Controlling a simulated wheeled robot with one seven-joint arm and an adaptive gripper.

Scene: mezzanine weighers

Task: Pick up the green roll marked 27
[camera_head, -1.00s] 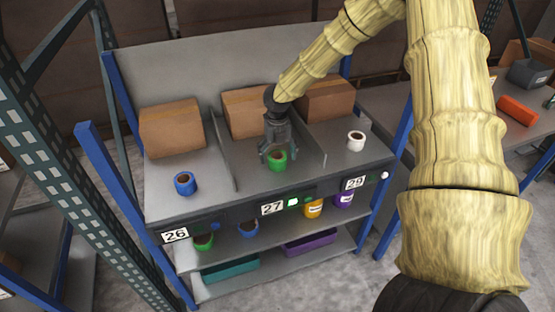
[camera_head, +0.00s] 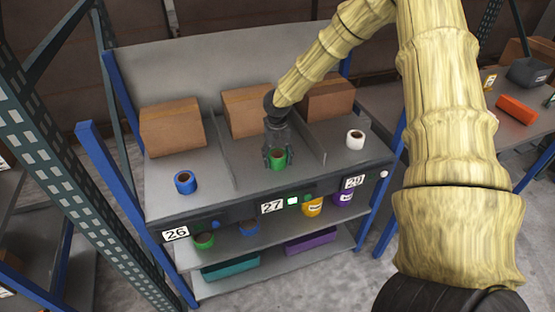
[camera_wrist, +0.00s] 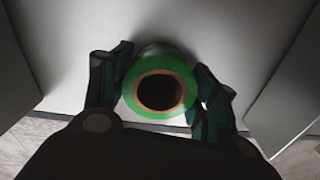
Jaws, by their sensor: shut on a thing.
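The green roll (camera_head: 278,163) stands upright in the middle bay of the shelf, above the label 27 (camera_head: 271,207). My gripper (camera_head: 278,157) reaches down from above with a finger on each side of the roll and is shut on it. In the wrist view the green roll (camera_wrist: 160,92) shows its open top and brown core between the two fingers of my gripper (camera_wrist: 163,92). The roll appears to rest on the shelf surface; any gap under it is hidden.
A blue roll (camera_head: 185,182) stands in the left bay and a white roll (camera_head: 355,139) in the right bay. Low dividers (camera_head: 310,143) flank the middle bay. Cardboard boxes (camera_head: 172,127) stand behind. More rolls, including a green one (camera_head: 204,240), sit on the lower shelf.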

